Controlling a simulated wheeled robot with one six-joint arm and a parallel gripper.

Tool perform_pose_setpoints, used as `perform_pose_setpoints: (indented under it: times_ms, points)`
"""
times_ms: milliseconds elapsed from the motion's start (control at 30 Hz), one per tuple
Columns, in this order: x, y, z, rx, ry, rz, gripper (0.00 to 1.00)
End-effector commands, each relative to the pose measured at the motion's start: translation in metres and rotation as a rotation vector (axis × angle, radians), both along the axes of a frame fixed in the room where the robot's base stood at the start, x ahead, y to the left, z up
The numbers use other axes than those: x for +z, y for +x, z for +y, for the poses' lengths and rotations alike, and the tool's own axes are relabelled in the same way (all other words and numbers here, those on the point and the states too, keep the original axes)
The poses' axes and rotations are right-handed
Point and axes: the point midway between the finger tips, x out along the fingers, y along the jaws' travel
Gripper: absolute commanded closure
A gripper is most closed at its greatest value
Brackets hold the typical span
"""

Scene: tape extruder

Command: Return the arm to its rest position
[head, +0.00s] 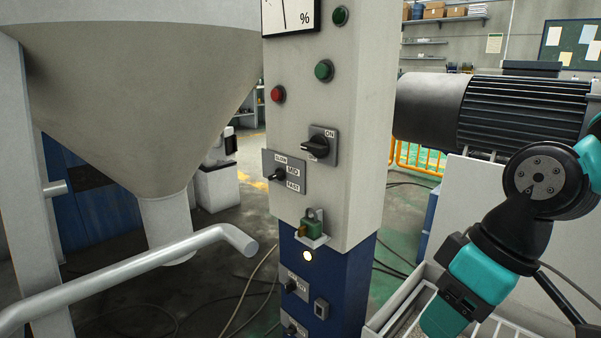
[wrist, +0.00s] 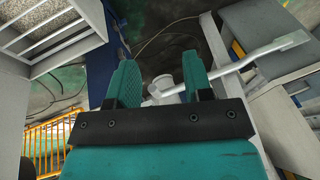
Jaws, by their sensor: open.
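My gripper (wrist: 158,65) shows in the wrist view with its two teal fingers spread apart. Nothing is held between them; only the floor and a pale pipe show beyond the gap. In the head view my arm hangs at the right, bent downward, and my gripper (head: 442,316) is low, near the bottom edge. It is to the right of the control column (head: 335,190) and apart from it. The fingertips are hard to make out there.
The column carries a black rotary switch (head: 319,146), a speed selector (head: 283,174), a red button (head: 278,94) and a green padlock-like part (head: 312,226). A hopper (head: 130,100) and bent pipe (head: 150,262) stand left. A motor (head: 500,110) and white-railed tray (head: 405,302) are near my arm.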

Motion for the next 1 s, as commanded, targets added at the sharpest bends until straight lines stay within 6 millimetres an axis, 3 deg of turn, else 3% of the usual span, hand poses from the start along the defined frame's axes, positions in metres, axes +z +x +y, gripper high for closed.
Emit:
perform_pose_setpoints:
  times_ms: [100, 233, 300, 467, 667, 1000]
  points:
    - [0.009, -0.033, 0.023, 0.005, 0.001, 0.027, 0.54]
    - [0.017, -0.066, 0.039, -0.003, -0.001, 0.060, 0.54]
    - [0.040, -0.061, 0.037, -0.014, -0.002, 0.062, 0.54]
    - [0.073, -0.061, 0.037, -0.014, -0.001, 0.062, 0.54]
    - [0.129, -0.060, 0.037, -0.014, -0.001, 0.061, 0.54]
    - [0.259, -0.060, 0.037, -0.014, -0.001, 0.061, 0.54]
